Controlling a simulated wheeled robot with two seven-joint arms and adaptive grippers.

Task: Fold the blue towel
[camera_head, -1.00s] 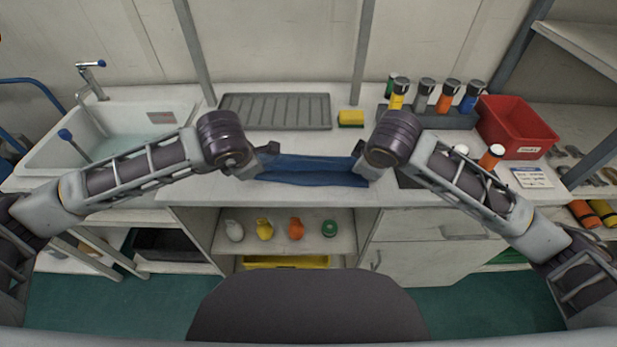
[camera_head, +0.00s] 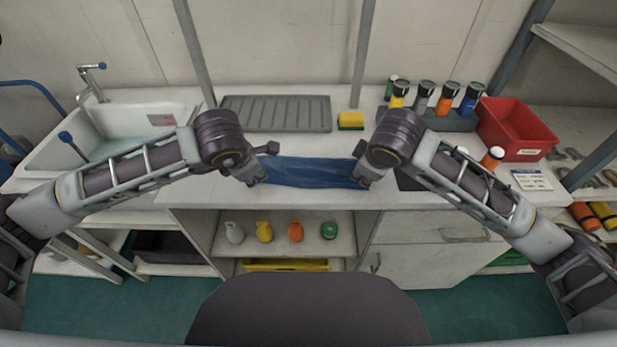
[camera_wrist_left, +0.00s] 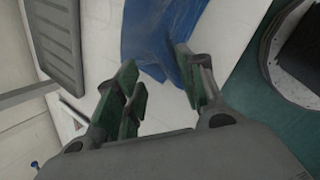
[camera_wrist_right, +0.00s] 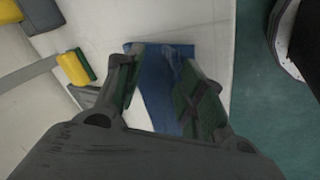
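The blue towel (camera_head: 312,172) lies as a narrow strip near the counter's front edge, between my two grippers. My left gripper (camera_head: 266,165) is at the towel's left end. In the left wrist view its fingers (camera_wrist_left: 160,88) are spread apart, with the towel (camera_wrist_left: 155,35) beyond and partly behind the right finger. My right gripper (camera_head: 360,167) is at the towel's right end. In the right wrist view its fingers (camera_wrist_right: 158,85) are apart, with the towel (camera_wrist_right: 158,100) showing between and below them. The towel's ends are partly hidden in the head view.
A grey ribbed tray (camera_head: 275,113) and a yellow sponge (camera_head: 350,121) lie behind the towel. A bottle rack (camera_head: 430,119) and a red bin (camera_head: 517,130) stand at right, a sink (camera_head: 130,125) at left. The counter (camera_head: 215,190) is bare around the towel's left.

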